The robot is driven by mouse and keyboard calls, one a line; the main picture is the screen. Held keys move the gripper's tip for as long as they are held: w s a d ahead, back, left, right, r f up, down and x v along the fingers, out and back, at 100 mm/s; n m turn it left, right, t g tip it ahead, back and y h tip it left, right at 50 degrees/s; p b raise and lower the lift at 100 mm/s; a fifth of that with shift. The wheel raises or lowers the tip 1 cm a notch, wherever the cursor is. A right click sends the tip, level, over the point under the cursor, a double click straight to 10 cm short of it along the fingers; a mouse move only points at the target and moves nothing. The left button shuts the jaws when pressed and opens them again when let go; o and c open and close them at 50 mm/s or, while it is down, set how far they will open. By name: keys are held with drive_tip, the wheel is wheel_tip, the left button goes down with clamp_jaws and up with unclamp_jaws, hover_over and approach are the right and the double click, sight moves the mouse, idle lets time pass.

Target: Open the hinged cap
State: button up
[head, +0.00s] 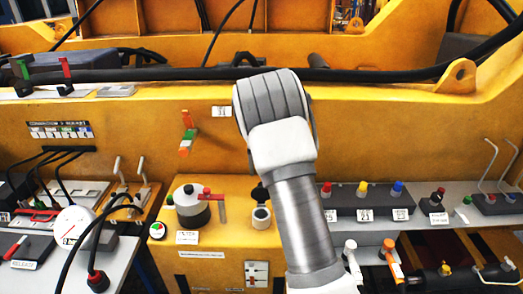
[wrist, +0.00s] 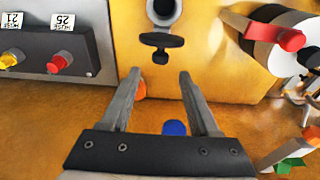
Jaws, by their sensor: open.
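The hinged cap (head: 260,192) is a small dark disc at the back of a short pale pipe (head: 261,217) on the yellow block. In the wrist view the cap (wrist: 162,42) shows as a black T-shaped piece beside the pipe's round mouth (wrist: 163,10). The mouth looks dark and uncovered, with the cap swung away from it. My gripper (wrist: 160,74) is open and empty. Its fingertips are just below the cap in the wrist view, apart from it. In the head view my arm hides the gripper.
A white-and-black drum with a red handle (wrist: 290,40) stands near the right finger. A dark box with red and yellow knobs (wrist: 55,50) is at the left. In the head view, a yellow wall (head: 370,130) rises behind the block, and switches and cables crowd the left.

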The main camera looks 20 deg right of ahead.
wheel_tip(320, 180, up, 10)
drive_tip(key=s, duration=0.1)
drive_tip(key=shift+s+a+b, duration=0.2)
drive_tip(key=shift+a+b, duration=0.05)
drive_tip(key=shift+b, duration=0.05)
drive_tip(key=shift+r, duration=0.1)
